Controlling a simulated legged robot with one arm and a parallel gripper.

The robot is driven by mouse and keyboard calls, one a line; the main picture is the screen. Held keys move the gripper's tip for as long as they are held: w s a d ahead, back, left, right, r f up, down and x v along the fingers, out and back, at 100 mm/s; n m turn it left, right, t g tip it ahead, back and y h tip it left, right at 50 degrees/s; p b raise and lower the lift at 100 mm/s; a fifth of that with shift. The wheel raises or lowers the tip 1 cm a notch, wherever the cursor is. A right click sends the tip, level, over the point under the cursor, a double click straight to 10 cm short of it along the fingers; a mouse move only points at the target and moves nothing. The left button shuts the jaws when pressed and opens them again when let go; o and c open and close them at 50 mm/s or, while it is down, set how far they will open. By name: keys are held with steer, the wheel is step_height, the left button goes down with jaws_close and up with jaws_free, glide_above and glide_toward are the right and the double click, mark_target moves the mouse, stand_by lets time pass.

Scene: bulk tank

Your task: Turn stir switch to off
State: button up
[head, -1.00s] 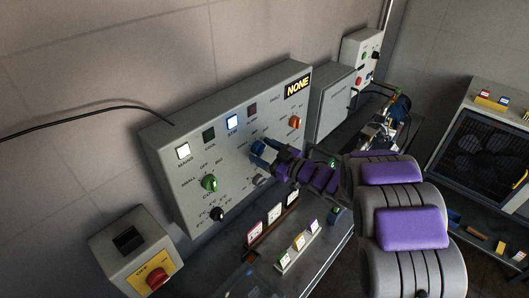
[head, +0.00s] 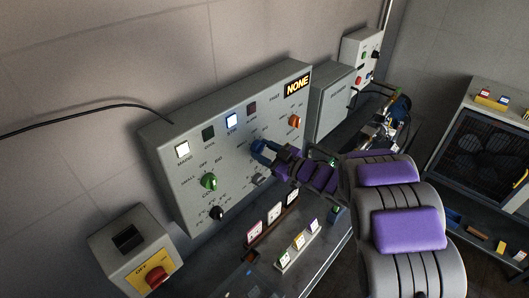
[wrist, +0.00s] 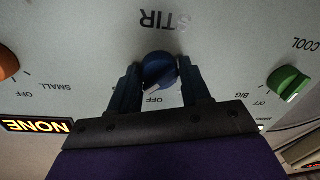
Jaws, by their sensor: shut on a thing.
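In the head view my gripper (head: 262,150) is at the panel face and hides most of the knob.
A green knob (head: 209,182) and an orange knob (head: 294,120) flank the stir switch. A black knob (head: 217,213) sits lower on the panel. A display reading NONE (head: 298,86) is at its top right.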

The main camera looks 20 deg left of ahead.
steer(key=shift+w+r+n+h+b, duration=0.1)
steer(key=shift+n+h+b, duration=0.1)
steer(key=shift+n+b, duration=1.7)
steer(key=shift+r+n+h+b, duration=0.1)
steer(key=shift+n+h+b, duration=0.1)
steer(key=shift+n+b, duration=1.65)
steer(key=shift+n+p, duration=0.55)
steer(key=shift+n, duration=0.2)
steer(key=o, duration=1)
steer(key=shift+a, duration=0.1)
steer(key=f+p+v, duration=0.1)
steer(key=p+v, duration=0.2)
steer(key=v, duration=1.4)
steer(key=shift+r, duration=0.4)
